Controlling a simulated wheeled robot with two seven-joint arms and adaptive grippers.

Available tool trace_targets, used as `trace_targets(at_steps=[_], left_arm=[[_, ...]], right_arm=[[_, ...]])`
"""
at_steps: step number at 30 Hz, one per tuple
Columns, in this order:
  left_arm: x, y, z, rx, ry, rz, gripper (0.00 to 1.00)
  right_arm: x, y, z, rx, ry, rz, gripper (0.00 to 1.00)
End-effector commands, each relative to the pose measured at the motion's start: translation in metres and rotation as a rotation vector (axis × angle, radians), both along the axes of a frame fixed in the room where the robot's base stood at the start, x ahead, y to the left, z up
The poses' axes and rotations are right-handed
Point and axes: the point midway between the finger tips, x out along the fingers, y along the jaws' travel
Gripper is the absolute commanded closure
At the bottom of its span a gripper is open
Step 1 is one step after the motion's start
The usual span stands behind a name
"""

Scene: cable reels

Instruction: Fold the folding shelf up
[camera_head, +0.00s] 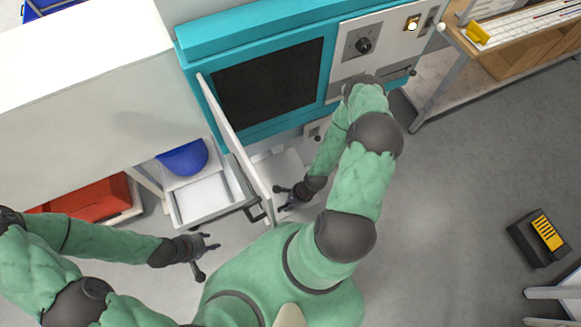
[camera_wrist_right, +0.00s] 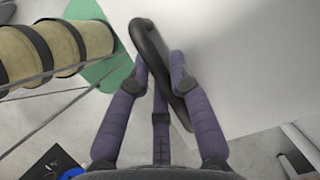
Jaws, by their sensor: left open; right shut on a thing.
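A thin white panel (camera_head: 240,150), which seems to be the folding shelf, stands out from the teal cabinet toward me, seen nearly edge-on in the head view. My right gripper (camera_head: 286,197) is at its near end, on its right side. In the right wrist view the right gripper's fingers (camera_wrist_right: 160,85) are closed around a black loop handle (camera_wrist_right: 147,45) on a white panel face (camera_wrist_right: 240,60). My left gripper (camera_head: 207,257) is open and empty, left of the panel and apart from it.
The teal cabinet (camera_head: 190,45) has a dark window (camera_head: 268,85) and a control panel with a knob (camera_head: 364,45). An open drawer (camera_head: 210,200) is left of the panel, with a blue bowl (camera_head: 183,157) and red bin (camera_head: 95,197) nearby. Floor at right is mostly clear.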

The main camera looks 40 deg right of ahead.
Motion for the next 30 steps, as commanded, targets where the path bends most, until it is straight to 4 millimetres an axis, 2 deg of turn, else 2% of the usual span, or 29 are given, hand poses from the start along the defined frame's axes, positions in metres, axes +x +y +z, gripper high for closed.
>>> trace_targets(at_steps=[6, 17, 18, 20, 21, 30], left_arm=[[-0.0001, 0.0000, 0.0056, 0.000, 0.000, 0.000, 0.56], [-0.0001, 0.0000, 0.0063, 0.000, 0.000, 0.000, 0.56], [-0.0001, 0.0000, 0.0063, 0.000, 0.000, 0.000, 0.56], [-0.0001, 0.0000, 0.0063, 0.000, 0.000, 0.000, 0.56], [-0.0001, 0.0000, 0.0063, 0.000, 0.000, 0.000, 0.56], [0.0001, 0.0000, 0.0056, 0.000, 0.000, 0.000, 0.56]], right_arm=[[0.0006, 0.0000, 0.0088, 0.002, 0.002, -0.001, 1.00], [0.0025, -0.0011, 0.0105, -0.002, -0.003, 0.000, 1.00], [0.0026, -0.0013, 0.0105, -0.002, -0.003, 0.000, 0.73], [0.0029, -0.0014, 0.0103, -0.002, -0.004, 0.000, 0.56], [0.0028, -0.0013, 0.0101, -0.002, -0.003, 0.000, 0.54], [0.0020, -0.0009, 0.0090, 0.000, -0.001, 0.001, 0.54]])
